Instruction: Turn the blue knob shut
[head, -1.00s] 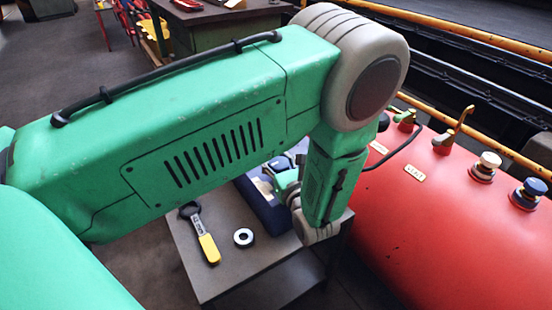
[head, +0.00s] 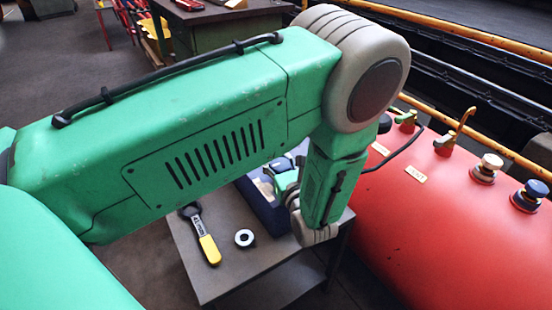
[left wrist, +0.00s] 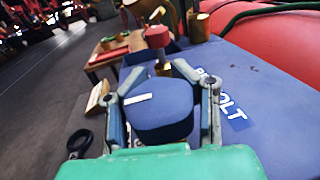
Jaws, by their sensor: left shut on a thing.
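A blue knob (left wrist: 160,110) with a white mark on top sits between the fingers of my left gripper (left wrist: 160,88) in the left wrist view. The fingers are shut on its two sides. It stands over a blue surface (left wrist: 262,85) with white lettering, partly cut off. In the head view my left gripper (head: 284,178) is at the dark blue box (head: 262,208) on the small table, and my arm hides the held knob. Another dark blue knob (head: 530,194) stands on the red tank, apart from my gripper. My right gripper is not in view.
A red knob (left wrist: 157,37) stands just beyond the held knob.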

